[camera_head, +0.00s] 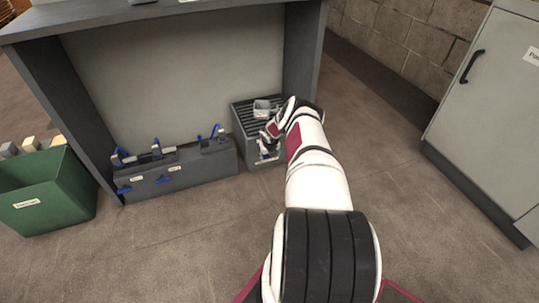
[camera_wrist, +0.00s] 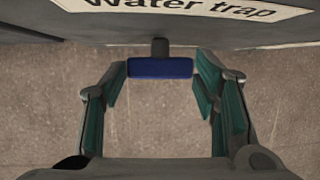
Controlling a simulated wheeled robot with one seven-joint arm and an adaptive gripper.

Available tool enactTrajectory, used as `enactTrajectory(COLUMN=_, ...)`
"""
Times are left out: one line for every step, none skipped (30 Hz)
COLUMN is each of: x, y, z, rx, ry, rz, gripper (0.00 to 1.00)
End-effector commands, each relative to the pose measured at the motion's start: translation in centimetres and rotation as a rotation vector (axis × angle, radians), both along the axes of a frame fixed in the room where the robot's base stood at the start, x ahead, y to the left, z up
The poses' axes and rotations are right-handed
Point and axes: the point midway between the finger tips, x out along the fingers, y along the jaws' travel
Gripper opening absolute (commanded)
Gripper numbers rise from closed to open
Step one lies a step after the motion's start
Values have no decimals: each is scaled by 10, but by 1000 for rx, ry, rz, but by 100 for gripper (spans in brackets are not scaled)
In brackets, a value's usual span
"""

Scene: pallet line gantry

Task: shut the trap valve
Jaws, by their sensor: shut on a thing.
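The trap valve's blue handle (camera_wrist: 160,68) sticks out on a short dark stem from the front of the water trap, under a white "Water trap" label (camera_wrist: 190,6). The handle lies crosswise. My gripper (camera_wrist: 161,76) is shut on the handle, with one green-padded finger at each end of it. In the head view the water trap (camera_head: 238,114) is a grey box with a slatted top, at the right inside end of the bench. My gripper (camera_head: 268,140) is at its front and hides part of it and most of the handle.
A long grey block (camera_head: 190,171) with several blue levers stands left of the trap. A green bin (camera_head: 50,205) is at far left. The bench top (camera_head: 120,14) overhangs from above. A grey cabinet (camera_head: 490,90) stands at right, with clear floor before it.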

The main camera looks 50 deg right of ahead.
Motion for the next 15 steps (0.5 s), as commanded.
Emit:
enactTrajectory(x=2, y=2, z=1, rx=-27, ry=19, rz=11, gripper=27)
enactTrajectory(x=3, y=3, z=0, rx=-41, ry=28, rz=12, gripper=27)
enactTrajectory(x=4, y=4, z=0, rx=-61, ry=39, rz=12, gripper=27)
enactTrajectory(x=4, y=4, z=0, rx=-76, ry=49, rz=12, gripper=27)
enactTrajectory(x=4, y=4, z=0, rx=-92, ry=58, rz=11, gripper=27)
enactTrajectory(x=4, y=5, z=0, rx=-113, ry=71, rz=12, gripper=27)
enactTrajectory(x=5, y=6, z=0, rx=-128, ry=81, rz=13, gripper=27)
enactTrajectory(x=5, y=6, z=0, rx=-144, ry=89, rz=13, gripper=27)
enactTrajectory(x=5, y=7, z=-1, rx=-166, ry=102, rz=12, gripper=27)
enactTrajectory(x=6, y=7, z=-1, rx=-181, ry=112, rz=12, gripper=27)
enactTrajectory(x=6, y=8, z=-1, rx=-197, ry=121, rz=12, gripper=27)
enactTrajectory(x=6, y=8, z=-2, rx=-219, ry=135, rz=11, gripper=27)
enactTrajectory(x=6, y=9, z=-2, rx=-236, ry=146, rz=10, gripper=27)
enactTrajectory(x=6, y=9, z=-3, rx=-252, ry=156, rz=11, gripper=27)
enactTrajectory(x=7, y=10, z=-3, rx=-277, ry=170, rz=10, gripper=27)
